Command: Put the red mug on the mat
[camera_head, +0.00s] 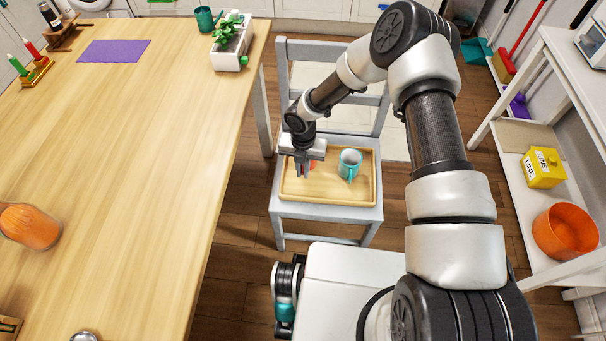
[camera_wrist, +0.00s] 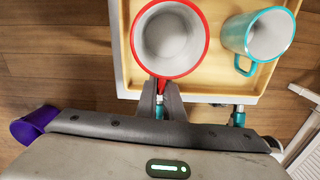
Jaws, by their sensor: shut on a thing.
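The red mug (camera_wrist: 170,78) shows in the wrist view from above, white inside, over the left part of a wooden tray. Its handle is between the fingertips of my gripper (camera_wrist: 160,103), which is shut on it. In the head view my gripper (camera_head: 305,168) points down at the tray's left side and mostly hides the mug; only a bit of red shows. I cannot tell whether the mug touches the tray. The purple mat (camera_head: 113,51) lies flat and bare on the far part of the wooden table.
The wooden tray (camera_head: 325,197) is on a grey chair (camera_head: 357,214), with a teal mug (camera_head: 350,162) right of my gripper. Shelves stand right.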

